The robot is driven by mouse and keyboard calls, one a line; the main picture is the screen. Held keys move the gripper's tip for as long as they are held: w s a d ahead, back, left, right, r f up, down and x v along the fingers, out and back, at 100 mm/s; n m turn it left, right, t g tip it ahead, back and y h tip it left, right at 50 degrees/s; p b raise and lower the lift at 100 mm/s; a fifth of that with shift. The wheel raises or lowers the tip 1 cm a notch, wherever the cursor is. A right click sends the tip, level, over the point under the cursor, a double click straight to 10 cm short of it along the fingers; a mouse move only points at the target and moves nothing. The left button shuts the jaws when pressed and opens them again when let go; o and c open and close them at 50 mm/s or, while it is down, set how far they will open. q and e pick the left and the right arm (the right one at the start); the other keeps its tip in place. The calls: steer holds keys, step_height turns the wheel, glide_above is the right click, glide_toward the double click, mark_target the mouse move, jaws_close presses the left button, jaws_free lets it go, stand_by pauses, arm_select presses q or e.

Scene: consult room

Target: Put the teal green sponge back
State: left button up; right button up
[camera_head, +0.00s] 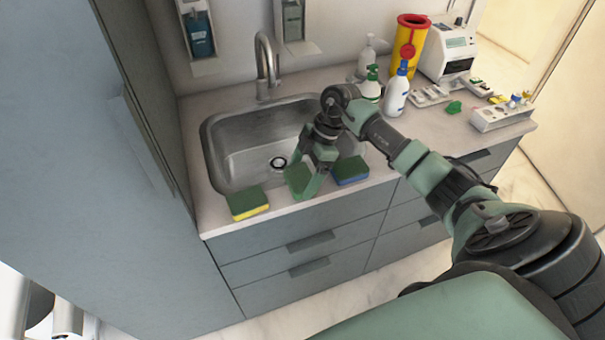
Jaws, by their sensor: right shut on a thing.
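My right gripper (308,186) is at the front rim of the sink, pointing down, with its fingers shut around a green sponge (296,176). This looks like the teal green sponge; the fingers partly cover it, and I cannot tell whether it touches the counter. A green sponge with a yellow base (248,203) lies on the counter to the left. A green sponge with a blue base (351,171) lies close to the right of the gripper. My left gripper is not in view.
The sink (235,150) lies behind the sponges, with a tap (266,65). Bottles (396,92), a yellow container (408,45) and a white device (447,52) stand at the back right. A tall cabinet (85,150) borders the counter's left side.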

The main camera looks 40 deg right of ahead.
steer(key=shift+f, duration=0.2)
steer(key=shift+f, duration=0.1)
steer(key=shift+f, duration=0.35)
steer(key=o, duration=1)
steer(key=shift+o, duration=0.2)
steer(key=shift+r, duration=0.2)
steer(key=b+v, duration=0.2)
steer(key=v, duration=1)
steer(key=shift+r+b, duration=0.25)
steer(key=shift+b, duration=0.1)
